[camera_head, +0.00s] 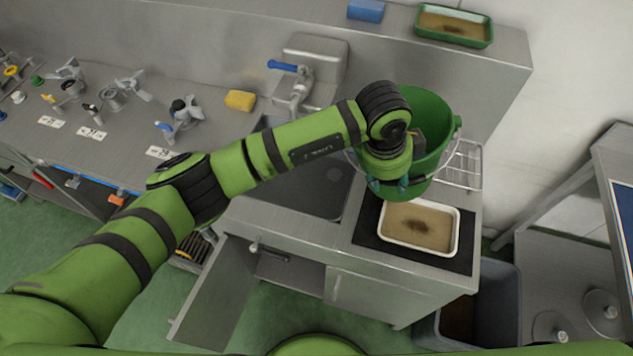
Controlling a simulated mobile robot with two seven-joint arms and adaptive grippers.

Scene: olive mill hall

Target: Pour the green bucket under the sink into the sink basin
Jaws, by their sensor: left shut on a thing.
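The green bucket (437,122) is held up over the right end of the counter, right of the sink basin. It looks roughly upright, with its open top facing up towards me; my arm covers part of it, and I cannot see what is inside. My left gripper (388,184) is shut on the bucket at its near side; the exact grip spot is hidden. The dark sink basin (308,192) lies left of the bucket, partly covered by my left arm. My right gripper is not in view.
The tap (300,88) with a blue lever stands behind the basin. A white tray of brown stuff (418,249) sits on a black mat below the bucket. A wire rack (462,165) is beside the bucket. A cabinet door (213,293) hangs open below. A yellow sponge (240,100) lies left.

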